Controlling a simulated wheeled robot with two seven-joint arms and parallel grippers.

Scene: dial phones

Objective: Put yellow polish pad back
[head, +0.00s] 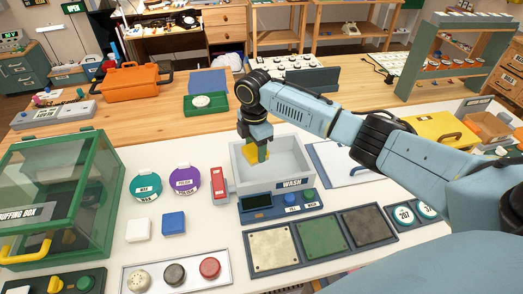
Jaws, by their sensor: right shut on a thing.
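My right gripper (256,146) reaches in from the right and points down at the wash basin (291,176). It is shut on the yellow polish pad (249,155), which shows as a small yellow block at the fingertips, partly hidden by them. The pad is over or just inside the basin's back left part; I cannot tell its exact height. A white pad (138,230) and a blue pad (174,222) lie side by side on the white worktop, left of the basin. My left gripper is not in view.
Green wax (146,187) and purple polish (184,181) tins stand behind the pads. A green glass buffing box (60,190) is at the left. A red item (218,184) stands at the basin's left side. A three-plate tray (320,240) lies in front.

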